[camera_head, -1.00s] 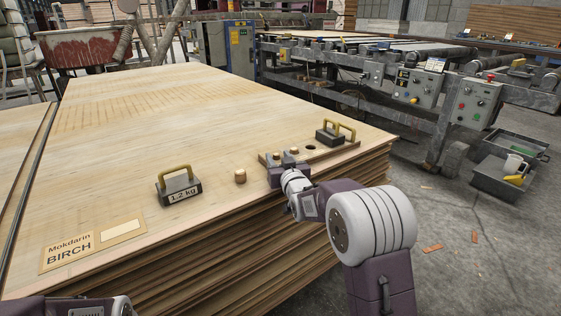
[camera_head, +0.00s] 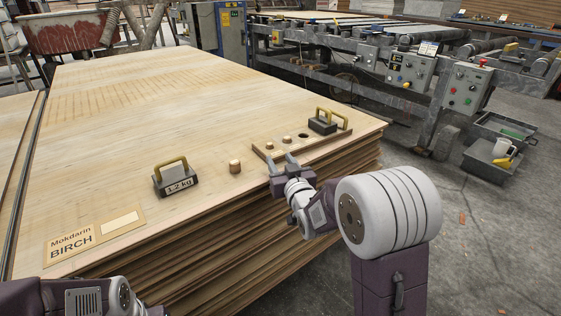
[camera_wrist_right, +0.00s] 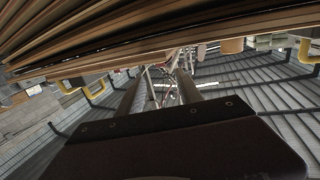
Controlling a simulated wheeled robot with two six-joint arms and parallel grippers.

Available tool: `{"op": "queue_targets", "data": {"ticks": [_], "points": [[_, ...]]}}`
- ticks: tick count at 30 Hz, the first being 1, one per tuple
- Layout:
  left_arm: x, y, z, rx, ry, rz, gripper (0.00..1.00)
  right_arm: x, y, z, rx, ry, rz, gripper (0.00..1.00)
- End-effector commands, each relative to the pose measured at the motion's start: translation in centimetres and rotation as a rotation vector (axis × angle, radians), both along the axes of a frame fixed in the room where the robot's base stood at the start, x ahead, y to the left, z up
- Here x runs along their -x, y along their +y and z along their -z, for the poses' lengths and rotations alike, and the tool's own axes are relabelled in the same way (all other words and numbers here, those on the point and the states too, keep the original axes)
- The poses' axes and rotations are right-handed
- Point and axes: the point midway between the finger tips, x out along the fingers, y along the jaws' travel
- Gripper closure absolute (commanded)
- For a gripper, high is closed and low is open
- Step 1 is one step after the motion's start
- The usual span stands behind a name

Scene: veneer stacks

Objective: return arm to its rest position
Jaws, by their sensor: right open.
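My right gripper (camera_head: 282,163) is open and empty at the front edge of the veneer stack (camera_head: 120,110). Its fingers point toward a wooden strip (camera_head: 325,142) and are just in front of its two small pegs. The left peg (camera_head: 269,146) and right peg (camera_head: 287,140) stand on the strip, left of a dark hole. In the right wrist view my two fingers (camera_wrist_right: 160,90) are spread with nothing between them, and the layered sheet edges (camera_wrist_right: 90,45) fill the top left. Of my left arm only a part shows at the bottom left; its gripper is out of frame.
A 1.2 kg weight (camera_head: 175,180) with a yellow handle and a loose wooden peg (camera_head: 235,166) stand on the stack. Another weight (camera_head: 322,124) is near its right corner. Grey crates (camera_head: 489,158) are on the floor at right. Floor right of the stack is open.

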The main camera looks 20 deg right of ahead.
Motion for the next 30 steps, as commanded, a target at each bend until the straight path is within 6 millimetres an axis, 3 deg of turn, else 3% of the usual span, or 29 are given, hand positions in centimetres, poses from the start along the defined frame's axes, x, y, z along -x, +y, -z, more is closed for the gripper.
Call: {"op": "queue_targets", "data": {"ticks": [7, 10, 12, 17, 21, 27, 30], "points": [[0.0, 0.0, -0.4, 0.0, 0.0, 0.0, 0.63, 0.0, 0.1, -0.4, 0.0, -0.001, -0.002, 0.57], [0.0, 0.0, -2.3, 0.0, 0.0, 0.0, 0.63, 0.2, 0.7, -3.9, 0.001, -0.03, -0.013, 0.57], [0.0, 0.0, -5.3, 0.0, 0.001, 0.0, 0.63, 1.6, 1.6, -7.2, -0.002, -0.002, -0.025, 0.57], [0.0, 0.0, -6.9, 0.0, 0.0, 0.0, 0.63, 7.1, 2.0, 0.6, -0.011, 0.431, -0.016, 0.57], [0.0, 0.0, -7.6, 0.0, 0.0, 0.0, 0.63, 14.0, 2.0, 6.7, -0.017, 0.787, -0.007, 0.57], [0.0, 0.0, -7.4, 0.0, 0.0, 0.0, 0.63, 24.0, 2.0, 12.4, -0.029, 1.21, 0.005, 0.57], [0.0, 0.0, -7.4, 0.0, 0.0, 0.0, 0.63, 29.0, 2.1, 13.6, -0.032, 1.415, 0.007, 0.57]]}}
